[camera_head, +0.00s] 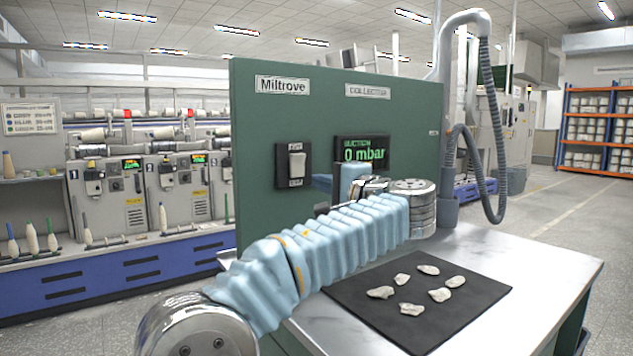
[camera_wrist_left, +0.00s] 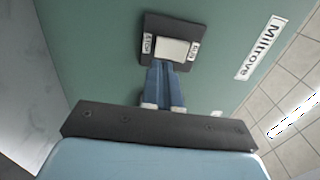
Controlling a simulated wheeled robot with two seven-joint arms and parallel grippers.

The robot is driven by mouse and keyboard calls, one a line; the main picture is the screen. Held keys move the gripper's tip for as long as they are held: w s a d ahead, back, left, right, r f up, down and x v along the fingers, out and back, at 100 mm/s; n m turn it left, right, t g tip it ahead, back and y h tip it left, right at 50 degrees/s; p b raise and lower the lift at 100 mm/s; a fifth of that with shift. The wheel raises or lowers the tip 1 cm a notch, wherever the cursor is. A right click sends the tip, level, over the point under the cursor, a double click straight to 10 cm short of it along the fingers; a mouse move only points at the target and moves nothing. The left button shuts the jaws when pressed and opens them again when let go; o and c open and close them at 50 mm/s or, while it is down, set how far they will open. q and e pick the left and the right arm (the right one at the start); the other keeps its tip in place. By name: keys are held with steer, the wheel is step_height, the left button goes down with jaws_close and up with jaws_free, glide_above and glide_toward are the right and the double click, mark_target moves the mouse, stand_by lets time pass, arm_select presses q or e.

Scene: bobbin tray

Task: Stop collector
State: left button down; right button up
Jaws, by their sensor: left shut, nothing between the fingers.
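The collector's rocker switch (camera_head: 297,165) sits in a black plate on the green panel (camera_head: 262,120). It also shows in the left wrist view (camera_wrist_left: 173,49), with STOP and RUN labels at its two ends. The display (camera_head: 362,151) right of the switch reads suction 0 mbar. My left gripper (camera_head: 318,182) is shut and empty, mostly hidden behind its own arm. In the left wrist view its blue fingers (camera_wrist_left: 164,68) are together, their tips at the rocker's edge. I cannot tell whether they touch it. My right gripper is not in view.
A metal table (camera_head: 560,262) stands before the panel. A dark mat (camera_head: 455,322) on it holds several pale fibre tufts (camera_head: 411,308). A grey hose (camera_head: 487,120) hangs at the panel's right. Bobbin machines (camera_head: 125,195) stand behind at left.

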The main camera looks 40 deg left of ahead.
arm_select(q)
steer(key=v, duration=0.7)
steer(key=shift+d+f+b, duration=0.2)
steer(key=shift+d+b, duration=0.1)
steer(key=shift+b, duration=0.1)
steer(key=shift+s, duration=0.1)
